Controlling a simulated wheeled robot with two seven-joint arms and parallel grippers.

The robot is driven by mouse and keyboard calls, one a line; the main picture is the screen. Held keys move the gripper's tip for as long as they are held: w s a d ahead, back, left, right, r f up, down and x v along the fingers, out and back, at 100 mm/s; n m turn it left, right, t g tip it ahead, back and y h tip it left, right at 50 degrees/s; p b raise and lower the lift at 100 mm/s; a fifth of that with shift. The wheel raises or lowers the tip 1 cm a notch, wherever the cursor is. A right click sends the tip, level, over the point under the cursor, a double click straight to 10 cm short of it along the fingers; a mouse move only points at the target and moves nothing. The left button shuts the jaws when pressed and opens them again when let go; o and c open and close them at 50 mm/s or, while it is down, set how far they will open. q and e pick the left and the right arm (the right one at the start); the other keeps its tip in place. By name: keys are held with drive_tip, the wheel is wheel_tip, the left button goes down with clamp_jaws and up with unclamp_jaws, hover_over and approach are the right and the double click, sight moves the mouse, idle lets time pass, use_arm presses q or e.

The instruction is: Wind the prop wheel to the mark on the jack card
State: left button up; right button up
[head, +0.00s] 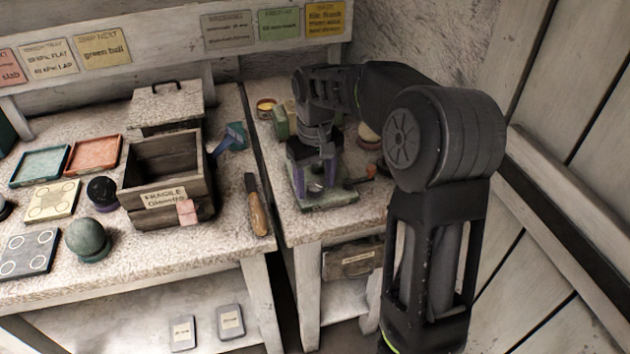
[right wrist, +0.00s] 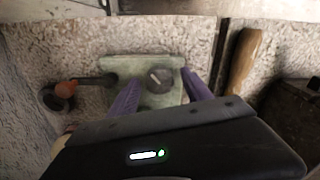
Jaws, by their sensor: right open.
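My right gripper (head: 318,185) is open and points down over the grey-green jack (head: 332,202) on the right bench. In the right wrist view its two purple fingers (right wrist: 162,92) stand on either side of a dark round wheel (right wrist: 158,80) with a pale mark on top. I cannot tell whether they touch it. The pale green jack base (right wrist: 140,65) shows around the wheel. A dark arm with an orange knob (right wrist: 65,90) sticks out to the left of the jack. Several cards are on the back board, including a green one (head: 279,23); I cannot tell which is the jack card.
A wooden crate (head: 163,150) stands on the left bench, with a wooden-handled tool (head: 257,207) near its right edge. A green ball (head: 86,236) and trays lie farther left. A gap separates the benches. A plank wall (head: 570,150) closes the right side.

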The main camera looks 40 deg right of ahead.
drive_tip(key=shift+c, duration=0.5)
clamp_jaws()
drive_tip(key=shift+m, duration=0.5)
drive_tip(key=m+p, duration=0.1)
drive_tip(key=m, duration=0.1)
drive_tip(key=shift+r+m+p, duration=0.1)
drive_tip(key=shift+m+p, duration=0.95)
drive_tip(key=shift+m, duration=1.45)
drive_tip(key=shift+o, duration=0.5)
unclamp_jaws()
